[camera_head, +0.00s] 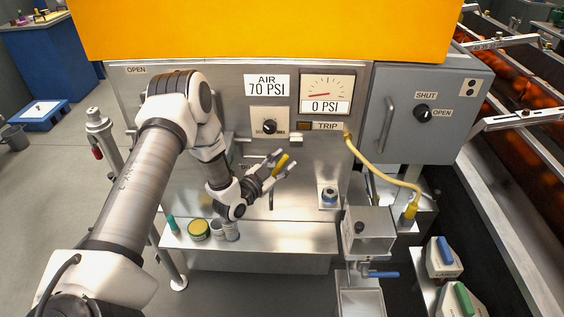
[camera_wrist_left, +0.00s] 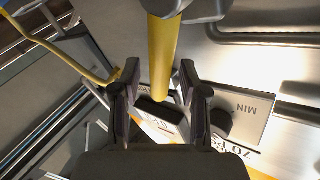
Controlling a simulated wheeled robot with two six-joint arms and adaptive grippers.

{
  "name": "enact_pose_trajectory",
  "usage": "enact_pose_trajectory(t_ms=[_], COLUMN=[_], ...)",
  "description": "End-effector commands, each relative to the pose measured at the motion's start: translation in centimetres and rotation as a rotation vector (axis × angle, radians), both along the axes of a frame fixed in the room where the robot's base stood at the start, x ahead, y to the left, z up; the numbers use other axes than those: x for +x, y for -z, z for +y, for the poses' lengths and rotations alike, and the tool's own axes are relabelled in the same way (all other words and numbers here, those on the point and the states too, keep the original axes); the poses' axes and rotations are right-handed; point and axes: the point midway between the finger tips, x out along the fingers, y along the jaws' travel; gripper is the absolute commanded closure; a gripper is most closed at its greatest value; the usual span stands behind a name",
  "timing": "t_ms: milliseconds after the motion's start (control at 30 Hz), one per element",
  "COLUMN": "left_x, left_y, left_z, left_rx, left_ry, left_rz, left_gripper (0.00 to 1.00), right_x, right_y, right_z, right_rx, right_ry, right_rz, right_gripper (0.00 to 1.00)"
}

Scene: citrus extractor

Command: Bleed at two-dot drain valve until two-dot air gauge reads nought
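The air gauge (camera_head: 327,88) on the steel panel has a red needle low at the left, and its plate reads 0 PSI. In the left wrist view the yellow bar (camera_wrist_left: 163,50) runs between the spread fingers (camera_wrist_left: 158,88), with gaps visible on both sides. What the bar fixes to is unclear. My right gripper is out of view.
A grey cabinet (camera_head: 428,145) with a two-dot plate (camera_head: 469,88) carries a SHUT/OPEN knob (camera_head: 423,112). A yellow hose (camera_head: 385,174) runs down beside it. A blue-handled valve (camera_head: 380,274) sits lower right. Small containers (camera_head: 199,229) stand on the steel shelf.

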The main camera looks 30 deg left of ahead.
Motion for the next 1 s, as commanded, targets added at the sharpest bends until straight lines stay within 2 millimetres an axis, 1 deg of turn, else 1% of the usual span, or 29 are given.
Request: enact_pose_trajectory(t_ms=[33, 100, 367, 567, 767, 1000], left_x=[0.0, 0.0, 0.0, 0.1, 0.4, 1.0], left_y=[0.0, 0.0, 0.0, 0.0, 0.3, 1.3], left_z=[0.0, 0.0, 0.0, -0.2, -0.8, -1.8], left_rx=[0.0, 0.0, 0.002, 0.033, 0.115, 0.28], left_ry=[0.0, 0.0, 0.0, -0.001, 0.0, 0.001], left_rz=[0.0, 0.0, 0.003, 0.023, 0.073, 0.176], left_gripper=[0.77, 1.0, 1.0, 1.0, 1.0, 1.0], right_x=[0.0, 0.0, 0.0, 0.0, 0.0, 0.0], right_y=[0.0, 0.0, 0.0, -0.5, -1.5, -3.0], right_z=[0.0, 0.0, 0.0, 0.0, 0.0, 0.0], right_rx=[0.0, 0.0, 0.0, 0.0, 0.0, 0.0], right_ry=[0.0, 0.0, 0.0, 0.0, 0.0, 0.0], right_rz=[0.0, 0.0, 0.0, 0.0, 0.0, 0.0], right_gripper=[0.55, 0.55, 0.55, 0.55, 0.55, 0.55])
